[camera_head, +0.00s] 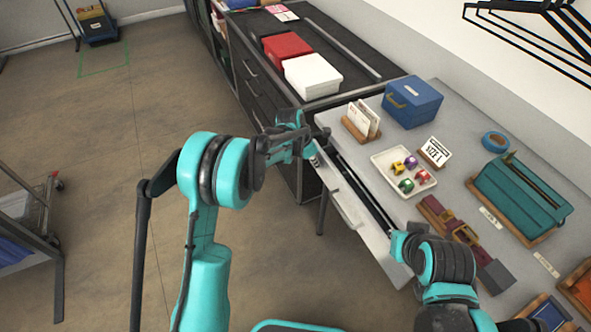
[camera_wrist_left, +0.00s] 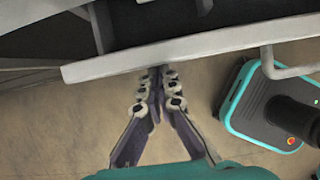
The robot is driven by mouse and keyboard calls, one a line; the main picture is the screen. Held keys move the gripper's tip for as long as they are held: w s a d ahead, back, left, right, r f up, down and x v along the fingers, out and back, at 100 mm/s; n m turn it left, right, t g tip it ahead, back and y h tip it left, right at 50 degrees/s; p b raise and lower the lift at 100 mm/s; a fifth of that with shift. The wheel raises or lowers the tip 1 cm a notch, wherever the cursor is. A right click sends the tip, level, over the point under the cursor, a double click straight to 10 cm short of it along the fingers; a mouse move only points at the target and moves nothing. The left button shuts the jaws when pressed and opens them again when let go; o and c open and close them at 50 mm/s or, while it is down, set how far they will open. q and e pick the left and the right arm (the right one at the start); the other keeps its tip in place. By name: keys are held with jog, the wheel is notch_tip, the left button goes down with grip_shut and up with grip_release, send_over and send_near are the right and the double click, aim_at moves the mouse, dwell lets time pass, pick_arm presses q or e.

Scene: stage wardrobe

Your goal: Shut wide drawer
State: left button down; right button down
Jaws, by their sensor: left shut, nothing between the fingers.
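The wide drawer (camera_head: 345,199) is under the light grey table and stands partly open. A dark gap shows between its pale front and the tabletop edge. In the left wrist view, its pale front edge (camera_wrist_left: 190,54) runs across the upper part, with a bar handle (camera_wrist_left: 268,62) at right. My left gripper (camera_head: 316,147) is at the far end of the drawer front. In the wrist view its fingers (camera_wrist_left: 158,75) are together and empty, with their tips close to the front edge. I cannot tell if they touch it.
The table (camera_head: 385,232) carries a blue box (camera_head: 412,102), a white tray (camera_head: 384,158) of small coloured items, a card holder (camera_head: 361,122) and a teal case (camera_head: 520,200). A dark cabinet (camera_head: 262,92) with red and white boxes stands beyond. Open floor lies left.

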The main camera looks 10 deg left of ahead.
aim_at(330, 157)
pick_arm(q)
jog(key=w+d, duration=0.1)
jog(key=d, duration=0.1)
jog(key=w+d, duration=0.2)
jog(key=shift+w+d, duration=0.1)
jog(key=shift+d, duration=0.2)
jog(key=shift+w+d, duration=0.1)
jog(key=shift+d, duration=0.05)
pick_arm(e)
jog(key=shift+a+r, duration=0.1)
jog(key=shift+r, duration=0.15)
pick_arm(q)
jog(key=shift+r, duration=0.1)
